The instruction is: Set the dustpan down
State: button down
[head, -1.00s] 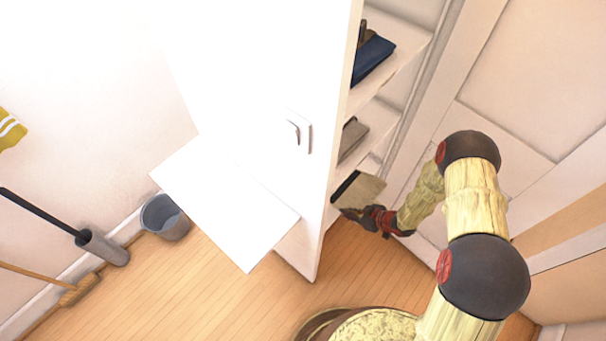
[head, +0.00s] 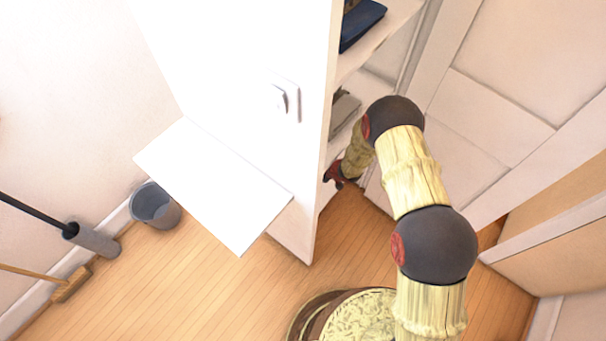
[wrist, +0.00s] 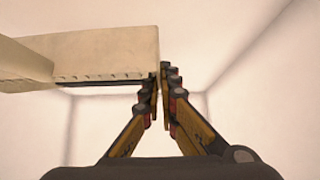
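The dustpan (wrist: 105,52) is a beige, flat-sided piece at the upper left of the wrist view, with a dark lower edge and a rounded part at far left. My gripper (wrist: 164,78) has its fingers closed together on the dustpan's right edge. In the head view my gripper (head: 337,175) shows only as a red and dark part at the cabinet's lower opening. Its fingertips and the dustpan are hidden there behind the white cabinet side. Pale walls surround the dustpan in the wrist view; I cannot tell whether it touches a surface below.
The open white cabinet (head: 322,130) has shelves holding a dark blue item (head: 362,24) and a grey item (head: 345,108). A white panel (head: 212,185) juts out at left. A grey bin (head: 155,205) stands by the wall. The wooden floor (head: 215,285) in front is clear.

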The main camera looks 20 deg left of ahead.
jog(key=shift+w+a+f+b, duration=0.15)
jog(key=shift+f+b, duration=0.25)
jog(key=shift+f, duration=0.35)
jog(key=shift+a+f+b, duration=0.1)
jog(key=shift+f+b, duration=0.35)
jog(key=shift+f, duration=0.35)
jog(key=shift+w+a+f+b, duration=0.15)
jog(key=shift+f+b, duration=0.25)
jog(key=shift+f, duration=0.35)
jog(key=shift+f, duration=0.2)
jog(key=c, duration=2.1)
grip_release()
jog(key=shift+s, duration=0.1)
jog(key=shift+c, duration=0.2)
jog(key=shift+o, duration=0.5)
